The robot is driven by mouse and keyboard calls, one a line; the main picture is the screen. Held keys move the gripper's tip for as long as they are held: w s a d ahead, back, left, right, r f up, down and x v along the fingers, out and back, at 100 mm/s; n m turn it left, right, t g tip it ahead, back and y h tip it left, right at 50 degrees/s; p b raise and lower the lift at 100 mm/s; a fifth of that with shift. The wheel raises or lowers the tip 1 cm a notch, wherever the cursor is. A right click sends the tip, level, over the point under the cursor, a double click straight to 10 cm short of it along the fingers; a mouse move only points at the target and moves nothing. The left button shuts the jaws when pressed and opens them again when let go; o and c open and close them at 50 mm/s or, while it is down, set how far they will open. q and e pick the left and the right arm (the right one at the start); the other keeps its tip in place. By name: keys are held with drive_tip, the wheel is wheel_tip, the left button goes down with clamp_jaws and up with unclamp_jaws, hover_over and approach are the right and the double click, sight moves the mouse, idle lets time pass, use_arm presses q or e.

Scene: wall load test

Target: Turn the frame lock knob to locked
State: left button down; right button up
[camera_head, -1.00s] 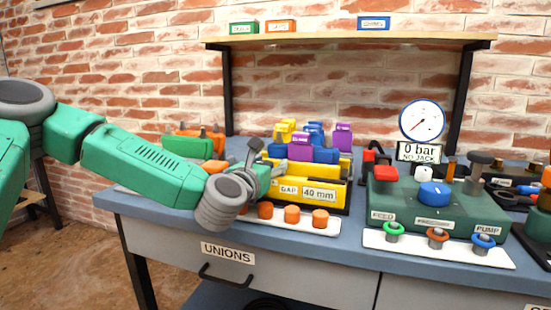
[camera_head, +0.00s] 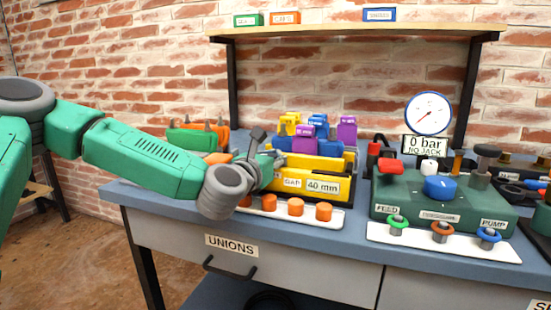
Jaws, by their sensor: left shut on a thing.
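The yellow frame (camera_head: 297,184) stands on the bench with a "GAP" label and a "40 mm" readout. Blue, yellow and purple blocks (camera_head: 303,145) sit on and behind it. My left gripper (camera_head: 268,165) is at the frame's left end, shut. Its fingers are small and partly hidden by my grey wrist. The frame lock knob is not clearly visible; my gripper and wrist cover the place at the frame's left end where the fingers close. My right gripper is out of view.
Orange knobs (camera_head: 296,207) stand on a white strip in front of the frame. To the right is a green pump panel (camera_head: 455,205) with a blue knob (camera_head: 440,188). A gauge (camera_head: 428,113) reads "0 bar, NO JACK". Orange and green items (camera_head: 190,138) stand behind my wrist.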

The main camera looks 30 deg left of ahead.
use_arm(q)
drive_tip(key=shift+s+d+f+m+h, duration=0.2)
drive_tip(key=shift+f+m+h, duration=0.1)
drive_tip(key=shift+f+h, duration=0.2)
drive_tip(key=c, duration=1.3)
unclamp_jaws()
drive_tip(key=shift+s+a+r, duration=0.1)
drive_tip(key=shift+s+r, duration=0.05)
drive_tip(key=shift+o, duration=0.4)
drive_tip(key=shift+s+a+r, duration=0.1)
drive_tip(key=shift+s, duration=0.05)
drive_tip(key=shift+s, duration=3.55)
